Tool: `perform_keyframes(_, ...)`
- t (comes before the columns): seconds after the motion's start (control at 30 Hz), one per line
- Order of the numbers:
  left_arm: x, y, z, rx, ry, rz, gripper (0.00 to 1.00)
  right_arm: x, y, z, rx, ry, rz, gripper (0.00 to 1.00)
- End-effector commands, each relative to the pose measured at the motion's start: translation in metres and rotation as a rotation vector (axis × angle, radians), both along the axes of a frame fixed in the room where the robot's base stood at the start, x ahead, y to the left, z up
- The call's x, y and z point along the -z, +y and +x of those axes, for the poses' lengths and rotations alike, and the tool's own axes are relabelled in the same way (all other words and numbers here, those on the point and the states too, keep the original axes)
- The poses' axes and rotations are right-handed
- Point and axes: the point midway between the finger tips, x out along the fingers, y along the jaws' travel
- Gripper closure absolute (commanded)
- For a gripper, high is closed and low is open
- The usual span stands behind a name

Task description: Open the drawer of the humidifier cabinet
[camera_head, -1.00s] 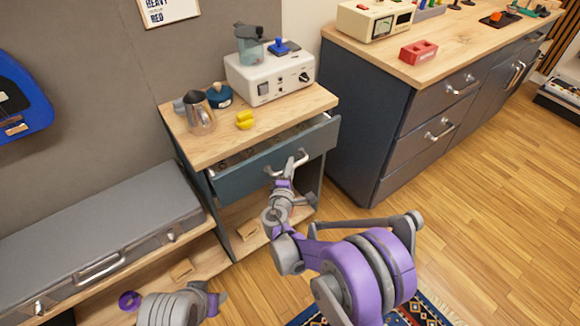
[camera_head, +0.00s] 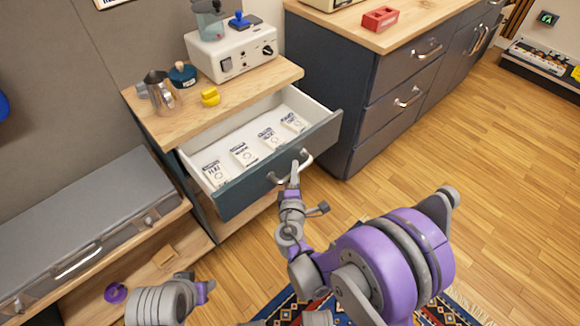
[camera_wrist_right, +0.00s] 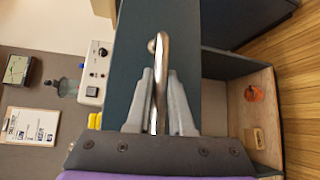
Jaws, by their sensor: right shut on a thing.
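The humidifier cabinet (camera_head: 262,84) has a wooden top, with a white humidifier (camera_head: 232,52) standing on it. Its blue-grey drawer (camera_head: 255,186) is pulled well out, showing a white interior with several labelled packets (camera_head: 243,153) in a row. My right gripper (camera_head: 293,172) is at the drawer's front, shut on the curved metal drawer handle (camera_head: 305,163). In the right wrist view the handle (camera_wrist_right: 160,75) runs between the two grey fingers of the gripper (camera_wrist_right: 160,100). My left gripper (camera_head: 203,291) is low at the left, away from the cabinet; its fingers are too unclear to read.
A metal jug (camera_head: 161,93), a blue pot (camera_head: 183,74) and a yellow object (camera_head: 210,97) stand on the cabinet top. A grey case (camera_head: 75,225) lies on the low shelf at left. A dark drawer unit (camera_head: 360,100) stands close on the right.

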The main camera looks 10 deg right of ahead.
Motion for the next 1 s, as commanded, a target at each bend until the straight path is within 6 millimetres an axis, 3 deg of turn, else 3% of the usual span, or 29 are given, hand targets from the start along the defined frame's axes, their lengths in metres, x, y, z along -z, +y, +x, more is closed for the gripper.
perform_keyframes(0.37,0.0,0.0,0.0,0.0,0.0,0.0,0.5,0.0,0.0,-0.001,-0.002,0.0,0.0,1.0)
perform_keyframes(0.4,0.0,0.0,0.0,0.0,0.0,0.0,0.5,0.0,0.0,-0.001,-0.002,0.0,0.0,0.73)
perform_keyframes(0.53,0.0,0.0,0.0,0.0,0.0,0.0,0.5,0.0,0.0,-0.001,-0.001,0.0,0.0,0.5)
perform_keyframes(0.83,0.0,0.0,0.0,0.0,0.0,0.0,0.5,0.0,0.0,-0.002,-0.001,0.0,0.0,0.5)
perform_keyframes(1.0,-0.001,0.0,0.0,0.0,0.0,0.0,0.5,-0.003,0.003,-0.019,-0.002,0.0,0.0,0.5)
